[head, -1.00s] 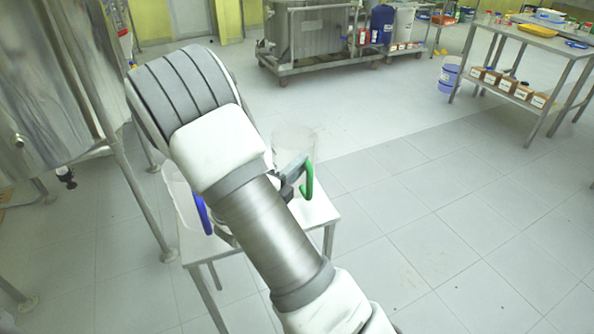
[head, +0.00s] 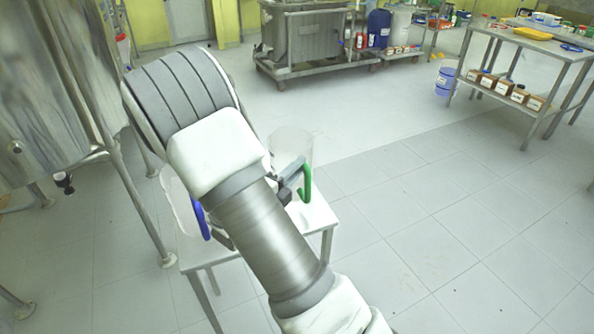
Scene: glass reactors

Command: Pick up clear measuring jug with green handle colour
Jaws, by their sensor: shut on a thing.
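The clear measuring jug (head: 293,147) with its green handle (head: 306,184) shows just right of my arm, over the far part of a small metal table. My gripper (head: 297,172) is at the green handle side of the jug and is shut on it. The gripper is partly hidden behind my own arm. I cannot tell whether the jug's base touches the table. A second clear jug (head: 178,200) with a blue handle (head: 202,221) stands on the table to the left of my arm, partly covered by it.
The small table (head: 316,216) has its bare right corner in view. A large steel vessel (head: 45,90) on legs stands close at left. A work table (head: 535,45) with several boxes is at the far right, with a blue bucket (head: 446,80) beside it. The floor at right is clear.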

